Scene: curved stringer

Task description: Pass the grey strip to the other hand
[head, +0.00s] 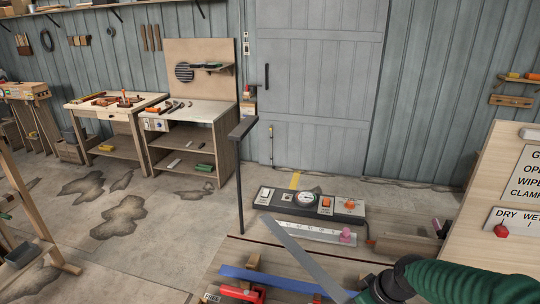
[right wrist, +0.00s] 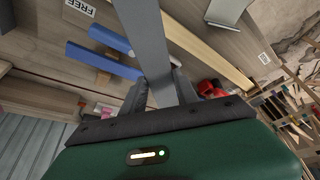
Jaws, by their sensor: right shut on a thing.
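The grey strip (head: 305,255) is long, flat and thin. In the head view it slants over the workbench, from its free upper-left end down to my right gripper (head: 364,296) at the bottom edge. In the right wrist view my right gripper (right wrist: 162,88) is shut on the grey strip (right wrist: 145,35), which runs out between the dark fingers to the top edge. The head view cuts off or hides much of the gripped end. My left gripper is in neither view.
The workbench (head: 215,262) carries a control box (head: 310,203) with a gauge, a pale slotted bar (head: 310,231), a blue strip (head: 270,280) and a red tool (head: 240,293). A dark post (head: 240,180) rises at its left edge. A sign board (head: 500,160) stands right.

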